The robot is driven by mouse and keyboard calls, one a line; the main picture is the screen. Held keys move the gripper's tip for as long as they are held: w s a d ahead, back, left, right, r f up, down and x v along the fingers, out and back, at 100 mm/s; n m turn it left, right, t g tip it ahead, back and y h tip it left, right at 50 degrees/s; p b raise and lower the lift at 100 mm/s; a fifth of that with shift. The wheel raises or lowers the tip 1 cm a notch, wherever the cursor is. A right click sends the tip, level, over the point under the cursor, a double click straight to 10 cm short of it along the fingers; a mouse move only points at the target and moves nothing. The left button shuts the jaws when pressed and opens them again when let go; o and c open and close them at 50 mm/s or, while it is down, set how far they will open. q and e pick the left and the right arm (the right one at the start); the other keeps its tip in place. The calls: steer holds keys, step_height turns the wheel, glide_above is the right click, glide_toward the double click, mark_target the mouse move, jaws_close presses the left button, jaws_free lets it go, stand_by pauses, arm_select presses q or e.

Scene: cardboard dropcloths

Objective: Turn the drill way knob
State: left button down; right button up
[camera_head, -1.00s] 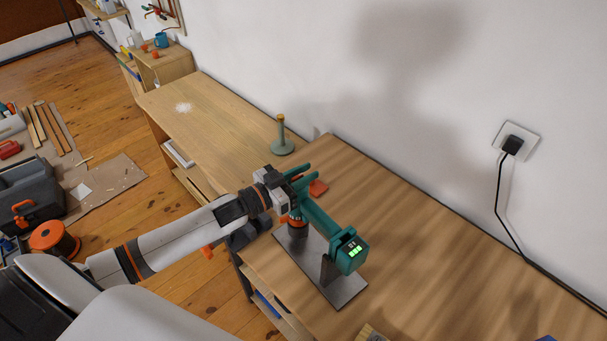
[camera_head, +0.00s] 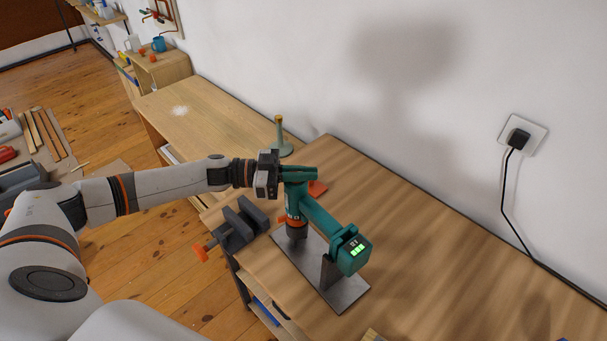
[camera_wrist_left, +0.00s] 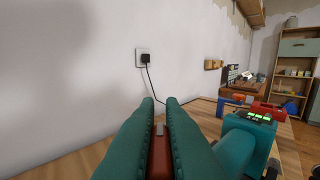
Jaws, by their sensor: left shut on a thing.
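The teal drill (camera_head: 321,216) rests on a grey metal plate on the workbench, chuck end toward the left and a green-lit battery block at its right end. It also shows in the wrist view (camera_wrist_left: 250,140). My left gripper (camera_head: 312,173) is at the drill's upper rear end, its teal fingers lying across it. In the wrist view the two fingers (camera_wrist_left: 160,103) are close together around a narrow red-brown piece (camera_wrist_left: 160,155), which looks like the drill's way knob. My right gripper is not in view.
A dark vise (camera_head: 236,226) with an orange handle sits at the bench's left edge. A wall socket with a black cable (camera_head: 517,139) is at right. The bench's right side is mostly clear.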

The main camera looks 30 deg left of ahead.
arm_select(q)
steer(key=shift+s+d+f+g, duration=0.1)
steer(key=shift+s+f+g, duration=0.05)
steer(key=shift+f+g, duration=0.2)
steer(key=c, duration=1.6)
jaws_free()
steer(key=shift+o, duration=0.3)
steer(key=shift+s+a+b, duration=0.15)
steer(key=shift+a+b, duration=0.15)
steer(key=shift+a, duration=0.25)
steer(key=b+v, duration=0.3)
steer(key=v, duration=0.7)
steer(key=shift+s+a+r, duration=0.15)
steer(key=shift+s+a, duration=0.15)
